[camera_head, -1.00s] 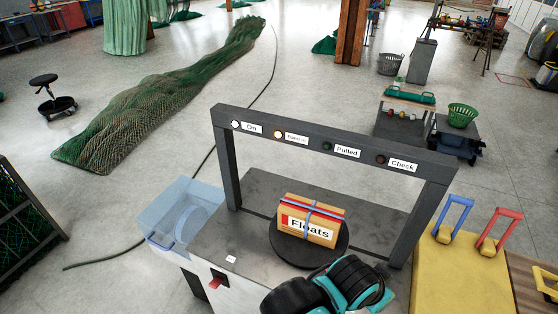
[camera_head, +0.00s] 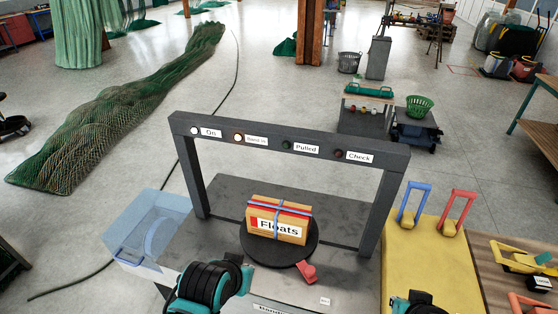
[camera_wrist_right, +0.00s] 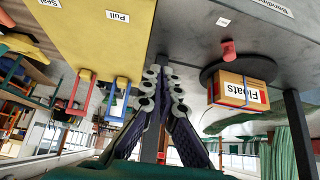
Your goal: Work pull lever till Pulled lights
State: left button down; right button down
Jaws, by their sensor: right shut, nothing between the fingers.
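The blue lever (camera_head: 414,202) stands upright on the yellow block (camera_head: 420,262), left of the red lever (camera_head: 457,210). In the right wrist view, which appears upside down, a "Pull" label (camera_wrist_right: 118,16) lies in line with the blue lever (camera_wrist_right: 119,98). My right gripper (camera_wrist_right: 160,72) is shut and empty, apart from the lever in that picture. On the grey frame, the On light (camera_head: 195,130) and the second light (camera_head: 238,137) glow; the Pulled light (camera_head: 286,145) is dark green and unlit. My left gripper's fingers are out of view.
A "Floats" box (camera_head: 279,226) with blue bands sits on a round dark plate (camera_head: 262,253) under the frame (camera_head: 290,128). A red knob (camera_head: 307,272) is beside the plate. A clear bin (camera_head: 150,235) hangs at the left.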

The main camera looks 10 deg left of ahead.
dwell(0.5)
jog(key=w+d+r+p, duration=0.2)
jog(key=w+r+p, duration=0.2)
jog(key=w+r, duration=0.45)
jog(key=w+d+r+p, duration=0.2)
jog(key=w+r+p, duration=0.3)
jog(key=w, duration=0.7)
jog(key=w+d+f+p, duration=0.1)
jog(key=w+d+p, duration=0.2)
jog(key=w, duration=0.8)
jog(key=w+d+f+g+p, duration=0.1)
jog(key=w+d+p, duration=0.3)
jog(key=w, duration=0.8)
jog(key=shift+d+f, duration=0.2)
jog(key=shift+f, duration=0.35)
